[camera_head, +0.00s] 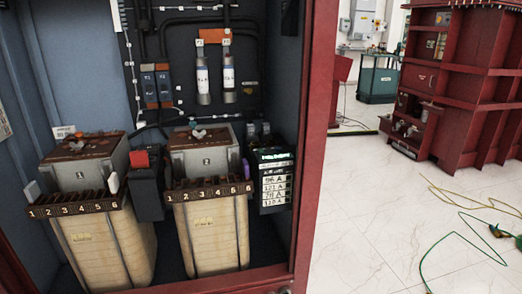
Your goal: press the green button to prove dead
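I cannot make out a green button for certain. A black meter box (273,182) stands at the right inside the open cabinet. It has a green-lit strip (273,156) at its top and several white labels reading in amps below. A small dark device with a green part (500,231) lies on the floor at the far right, partly cut off by the picture edge; its details are too small to tell. My gripper is not in view.
The red cabinet frame (316,130) borders the open bay. Inside are two beige transformers (205,235) with numbered terminal strips, and fuses (203,80) on the back panel. Yellow and green cables (450,245) lie on the white floor. A red machine (470,90) stands at the back right.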

